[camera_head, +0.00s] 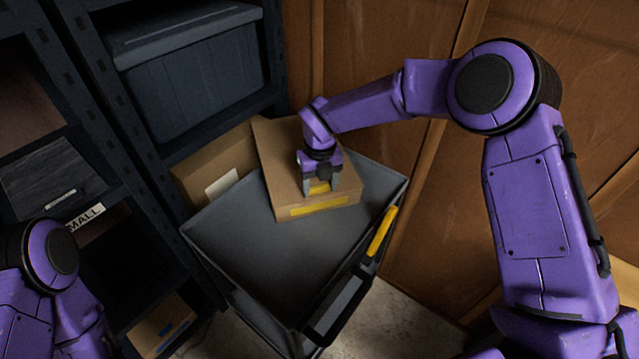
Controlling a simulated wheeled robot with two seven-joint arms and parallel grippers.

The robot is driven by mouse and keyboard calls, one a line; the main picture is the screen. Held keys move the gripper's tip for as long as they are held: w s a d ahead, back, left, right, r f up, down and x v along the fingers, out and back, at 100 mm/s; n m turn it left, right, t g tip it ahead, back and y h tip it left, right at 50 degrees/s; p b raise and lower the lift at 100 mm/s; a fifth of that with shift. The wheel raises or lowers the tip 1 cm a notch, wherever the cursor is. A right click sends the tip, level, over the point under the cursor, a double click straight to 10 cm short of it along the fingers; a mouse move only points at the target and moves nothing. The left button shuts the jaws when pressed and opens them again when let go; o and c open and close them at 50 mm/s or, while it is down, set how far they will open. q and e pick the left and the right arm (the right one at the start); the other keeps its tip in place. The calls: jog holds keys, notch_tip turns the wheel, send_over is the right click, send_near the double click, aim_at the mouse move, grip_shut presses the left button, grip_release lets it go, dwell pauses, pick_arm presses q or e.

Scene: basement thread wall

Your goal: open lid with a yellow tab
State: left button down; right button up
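A brown cardboard box (288,166) sits on the grey tray-like top of a cart (255,245). A yellow strip (320,206) runs along its front edge, and a smaller yellow tab (319,187) shows on its top face. My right gripper (320,189) reaches down over the front part of the box. Its two fingers stand apart, one on each side of the small yellow tab. I cannot tell whether the fingertips touch the box. The box top looks flat, with no gap visible. Part of my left arm shows at the lower left, but its gripper is out of view.
Another cardboard box (212,165) with a white label stands behind the cart. Dark shelving (150,190) on the left holds a lidded grey bin (195,80). The cart has a dark handle (340,305) and a yellow piece (382,231) on its right edge. Wooden panels (400,160) stand close behind.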

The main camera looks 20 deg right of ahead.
jog(key=shift+w+f, duration=0.1)
jog(key=c, duration=0.7)
jog(key=r+p, duration=0.2)
jog(key=r, duration=0.1)
jog(key=w+r+p, duration=0.1)
jog(key=r, duration=0.2)
jog(key=w+r+p, duration=0.1)
jog(key=r+p, duration=0.1)
jog(key=r, duration=0.1)
jog(key=shift+d+r+p, duration=0.1)
jog(key=shift+r+p, duration=0.25)
jog(key=w+r+p, duration=0.1)
jog(key=r+p, duration=0.1)
jog(key=w+r+p, duration=0.1)
jog(key=r+p, duration=0.1)
jog(key=r, duration=0.1)
jog(key=w+r+p, duration=0.2)
jog(key=r, duration=0.1)
jog(key=shift+w+d+r, duration=0.1)
jog(key=shift+r, duration=0.1)
jog(key=shift+w+r+p, duration=0.4)
jog(key=shift+w+r, duration=0.1)
